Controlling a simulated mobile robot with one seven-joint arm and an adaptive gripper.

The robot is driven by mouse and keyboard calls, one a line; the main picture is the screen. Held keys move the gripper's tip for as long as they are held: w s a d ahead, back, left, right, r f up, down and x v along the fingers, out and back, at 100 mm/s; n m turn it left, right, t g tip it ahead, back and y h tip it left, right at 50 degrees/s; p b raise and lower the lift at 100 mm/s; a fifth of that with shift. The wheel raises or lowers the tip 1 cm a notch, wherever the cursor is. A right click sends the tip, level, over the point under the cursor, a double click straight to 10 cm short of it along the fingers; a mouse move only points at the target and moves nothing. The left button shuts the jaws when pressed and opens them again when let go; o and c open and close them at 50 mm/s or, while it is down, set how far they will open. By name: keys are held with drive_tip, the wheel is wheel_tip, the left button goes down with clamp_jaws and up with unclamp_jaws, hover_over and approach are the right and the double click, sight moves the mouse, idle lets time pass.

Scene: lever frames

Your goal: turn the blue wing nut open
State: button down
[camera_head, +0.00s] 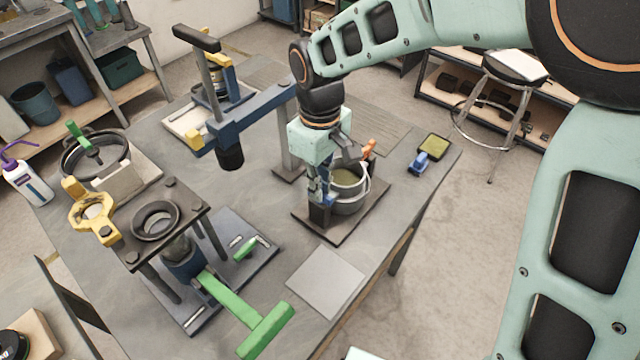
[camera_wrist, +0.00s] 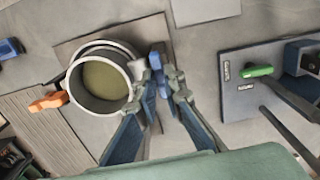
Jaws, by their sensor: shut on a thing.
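My gripper (camera_head: 324,192) points down beside a grey metal pot (camera_head: 349,190) on a dark base plate (camera_head: 350,235). In the wrist view its two fingers (camera_wrist: 163,78) are closed on a small blue piece, the blue wing nut (camera_wrist: 156,61), at the pot's right side. The fingers hide much of the nut, and its turn angle cannot be told. The pot shows in the wrist view (camera_wrist: 98,84) with an olive-coloured inside. An orange handle (camera_head: 369,148) sticks out on the pot's far side, apart from my gripper.
A blue arm on a post (camera_head: 245,115) stands to the left of my gripper. A press with a green handle (camera_head: 245,315) stands at the front left. A small blue object (camera_head: 418,163) and a yellow-green pad (camera_head: 434,147) lie right of the pot. A flat grey plate (camera_head: 326,282) lies in front.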

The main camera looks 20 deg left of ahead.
drive_tip(key=c, duration=2)
unclamp_jaws()
drive_tip(key=shift+c, duration=0.2)
wheel_tip(320, 180, up, 12)
drive_tip(key=shift+w+r, duration=0.1)
